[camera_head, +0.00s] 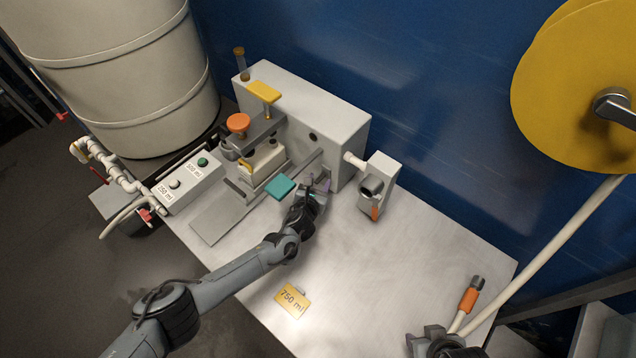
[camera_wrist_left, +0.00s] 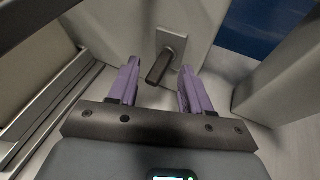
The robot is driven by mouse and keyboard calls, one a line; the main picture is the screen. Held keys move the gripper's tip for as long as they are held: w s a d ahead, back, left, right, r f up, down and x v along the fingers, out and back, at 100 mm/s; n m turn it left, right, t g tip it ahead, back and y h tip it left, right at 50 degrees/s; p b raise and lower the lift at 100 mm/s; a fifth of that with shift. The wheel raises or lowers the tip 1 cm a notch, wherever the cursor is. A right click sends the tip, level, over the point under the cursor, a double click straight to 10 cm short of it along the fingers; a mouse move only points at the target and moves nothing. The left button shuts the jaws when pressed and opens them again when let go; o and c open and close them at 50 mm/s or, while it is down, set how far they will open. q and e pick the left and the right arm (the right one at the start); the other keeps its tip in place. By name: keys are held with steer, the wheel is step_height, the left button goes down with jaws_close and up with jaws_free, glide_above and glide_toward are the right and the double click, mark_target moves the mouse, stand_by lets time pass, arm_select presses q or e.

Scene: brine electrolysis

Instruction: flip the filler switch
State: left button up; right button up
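The filler switch (camera_wrist_left: 160,66) is a short dark lever on a small grey plate on the machine's pale wall in the left wrist view. In that view it tilts down and slightly left. My left gripper (camera_wrist_left: 159,70) is open, with its purple fingers apart on either side of the lever's end. I see no finger touching the lever. In the head view my left gripper (camera_head: 320,187) is at the front of the grey filler machine (camera_head: 320,110), and the switch is hidden there. My right gripper (camera_head: 430,338) is at the bottom edge, and its fingers are not clear.
A grey box with a round nozzle (camera_head: 380,180) sticks out right of my left gripper. A teal plate (camera_head: 281,187) is close on its left. A yellow "750 ml" card (camera_head: 292,300) lies on the metal table (camera_head: 400,270). An orange-ended hose (camera_head: 469,298) lies at right.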

arm_select(q)
steer(key=shift+a+r, duration=0.1)
steer(key=shift+s+r+p, duration=0.25)
steer(key=shift+s+p, duration=0.2)
steer(key=shift+s, duration=0.15)
steer(key=p+v, duration=0.2)
steer(key=v, duration=0.7)
steer(key=shift+s, duration=0.25)
steer(key=shift+c, duration=0.3)
